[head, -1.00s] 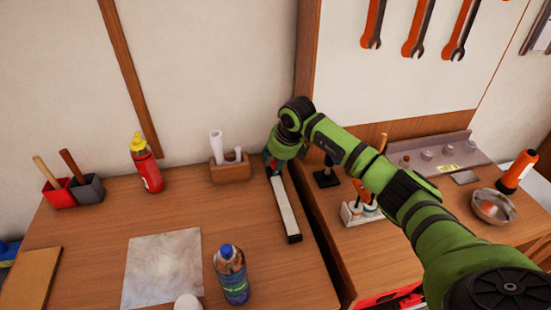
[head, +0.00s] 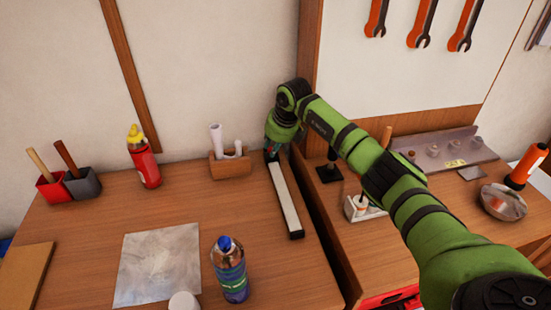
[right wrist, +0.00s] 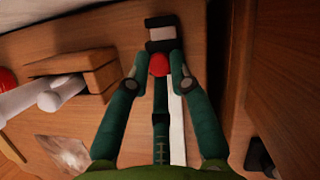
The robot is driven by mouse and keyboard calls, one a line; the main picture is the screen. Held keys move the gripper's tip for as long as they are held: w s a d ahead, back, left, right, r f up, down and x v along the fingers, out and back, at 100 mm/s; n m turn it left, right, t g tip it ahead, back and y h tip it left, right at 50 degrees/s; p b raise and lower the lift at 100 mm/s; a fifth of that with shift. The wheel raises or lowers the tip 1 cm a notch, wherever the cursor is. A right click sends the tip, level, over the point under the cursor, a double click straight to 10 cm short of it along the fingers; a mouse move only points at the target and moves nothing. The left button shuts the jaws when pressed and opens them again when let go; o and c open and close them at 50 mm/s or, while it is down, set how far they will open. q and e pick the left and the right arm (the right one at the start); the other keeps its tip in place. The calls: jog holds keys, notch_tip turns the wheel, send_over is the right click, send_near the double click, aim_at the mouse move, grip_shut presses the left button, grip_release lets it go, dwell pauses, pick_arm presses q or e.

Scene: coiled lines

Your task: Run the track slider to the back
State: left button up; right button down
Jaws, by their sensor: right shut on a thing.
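The track (head: 285,196) is a long white strip with dark ends, lying on the wooden table and running from front to back. My right gripper (head: 271,155) is at the track's back end. In the right wrist view its two green fingers (right wrist: 159,70) are closed on the red knob of the slider (right wrist: 158,65), close to the track's dark end block (right wrist: 161,22). In the head view the slider is mostly hidden by my gripper. My left gripper is not in view.
A wooden holder with white rolls (head: 231,165) stands left of the track's back end. A blue-capped bottle (head: 231,272) stands left of its front end. A black stand (head: 329,172) is on the right-hand bench. The wall is close behind.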

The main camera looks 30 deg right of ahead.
jog(key=shift+w+d, duration=0.1)
jog(key=shift+w, duration=0.05)
jog(key=c, duration=1.1)
grip_release()
jog(key=v, duration=1.2)
jog(key=shift+w, duration=0.1)
